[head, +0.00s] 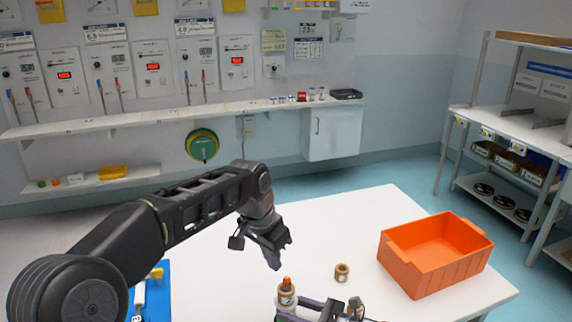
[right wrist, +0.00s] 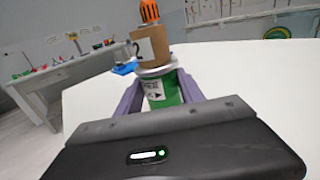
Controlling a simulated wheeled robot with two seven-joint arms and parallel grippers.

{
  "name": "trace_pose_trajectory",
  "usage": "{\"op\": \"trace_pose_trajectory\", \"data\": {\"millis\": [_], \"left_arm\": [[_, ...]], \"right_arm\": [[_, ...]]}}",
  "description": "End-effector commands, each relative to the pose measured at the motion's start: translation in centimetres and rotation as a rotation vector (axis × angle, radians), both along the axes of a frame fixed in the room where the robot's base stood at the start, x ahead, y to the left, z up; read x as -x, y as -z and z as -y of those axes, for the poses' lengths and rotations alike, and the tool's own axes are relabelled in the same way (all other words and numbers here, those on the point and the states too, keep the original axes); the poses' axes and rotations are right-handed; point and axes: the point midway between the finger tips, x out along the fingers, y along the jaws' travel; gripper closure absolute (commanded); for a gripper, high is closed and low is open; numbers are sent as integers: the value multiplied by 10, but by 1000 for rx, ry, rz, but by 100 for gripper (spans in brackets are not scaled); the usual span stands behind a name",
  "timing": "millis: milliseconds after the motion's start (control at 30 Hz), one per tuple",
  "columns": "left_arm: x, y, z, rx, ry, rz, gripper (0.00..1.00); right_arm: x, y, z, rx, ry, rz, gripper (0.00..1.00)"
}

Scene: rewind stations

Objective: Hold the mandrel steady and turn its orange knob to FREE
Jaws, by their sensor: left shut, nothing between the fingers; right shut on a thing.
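The mandrel stands upright on the white table. Its orange knob (head: 287,283) is on top, and it also shows in the right wrist view (right wrist: 149,11). Below the knob are a brown core (right wrist: 150,46) labelled 2, a metal flange and a green base (right wrist: 160,92) with a white label. My right gripper (right wrist: 160,98) has its fingers on both sides of the green base and is shut on it. In the head view it is at the bottom edge, partly cut off. My left gripper (head: 275,264) points down, shut and empty, above and left of the knob, apart from it.
A brown core (head: 341,273) stands on the table right of the mandrel; another brown piece (head: 355,309) is near the right gripper. An orange bin (head: 432,268) stands at the right. A blue mat (head: 157,300) lies at the left. Table behind the mandrel is clear.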

Motion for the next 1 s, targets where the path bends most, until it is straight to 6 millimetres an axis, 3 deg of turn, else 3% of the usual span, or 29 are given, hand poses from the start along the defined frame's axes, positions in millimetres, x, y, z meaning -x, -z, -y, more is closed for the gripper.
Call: {"op": "trace_pose_trajectory", "data": {"millis": [167,200,467,800,1000], "left_arm": [[0,0,0,0,0,0,100],[0,0,0,0,0,0,100],[0,0,0,0,0,0,100],[0,0,0,0,0,0,100],[0,0,0,1,0,1,100]], "right_arm": [[0,0,0,0,0,0,100],[0,0,0,0,0,0,52],[0,0,0,0,0,0,31],[0,0,2,0,1,0,29],[8,0,20,2,2,0,29]]}}
